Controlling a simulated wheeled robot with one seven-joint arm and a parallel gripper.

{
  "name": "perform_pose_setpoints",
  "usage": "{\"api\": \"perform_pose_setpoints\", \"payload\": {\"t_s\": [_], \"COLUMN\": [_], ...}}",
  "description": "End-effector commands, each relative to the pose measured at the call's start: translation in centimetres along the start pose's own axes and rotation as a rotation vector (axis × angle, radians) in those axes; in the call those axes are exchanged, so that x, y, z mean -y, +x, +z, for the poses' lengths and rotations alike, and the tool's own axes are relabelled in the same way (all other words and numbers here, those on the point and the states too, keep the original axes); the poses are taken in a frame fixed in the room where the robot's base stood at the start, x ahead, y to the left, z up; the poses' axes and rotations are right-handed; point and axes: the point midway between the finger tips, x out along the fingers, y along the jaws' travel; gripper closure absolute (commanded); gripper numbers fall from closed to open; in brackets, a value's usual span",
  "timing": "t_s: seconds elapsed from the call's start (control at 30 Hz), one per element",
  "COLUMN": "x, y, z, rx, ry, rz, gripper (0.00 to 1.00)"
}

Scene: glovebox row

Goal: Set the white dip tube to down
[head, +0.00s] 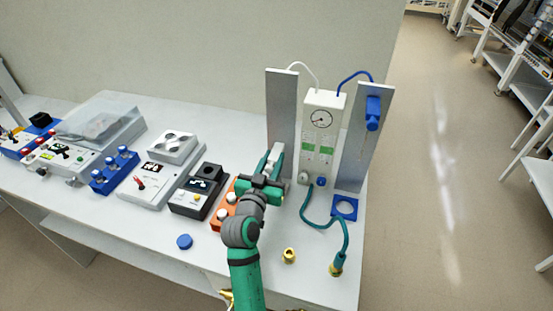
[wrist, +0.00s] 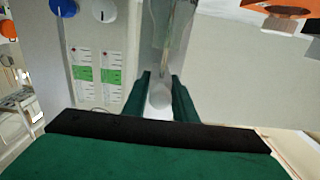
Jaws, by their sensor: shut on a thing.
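The white dip tube (wrist: 160,96) shows in the wrist view as a pale rounded piece between my two green fingers. My gripper (wrist: 157,90) is shut on it. In the head view my gripper (head: 274,160) is at the lower part of the left grey upright plate (head: 281,100), left of the white gauge box (head: 321,125). My gripper and arm hide most of the white dip tube there. A thin white hose (head: 304,66) arches from the box to the top of the left plate. The tube's lower end cannot be made out.
A blue holder (head: 373,112) sits high on the right plate (head: 355,145). A teal hose (head: 325,226) loops from the box to a brass fitting (head: 336,267). An orange unit (head: 222,212) and a black device (head: 196,195) stand close left of my arm.

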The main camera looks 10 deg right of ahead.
Motion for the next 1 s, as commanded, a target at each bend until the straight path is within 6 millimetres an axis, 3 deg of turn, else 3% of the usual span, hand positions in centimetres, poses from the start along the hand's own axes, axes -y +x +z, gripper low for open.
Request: {"api": "perform_pose_setpoints", "payload": {"t_s": [0.07,0.47,1.0], "x": [-0.3,0.0,-0.4], "y": [0.0,-0.8,-9.6], "z": [0.0,0.0,0.0], "rx": [0.001,-0.001,0.000], "ry": [-0.001,0.000,-0.001], "rz": [0.005,-0.001,0.003], "gripper": [0.63,0.63,0.63]}}
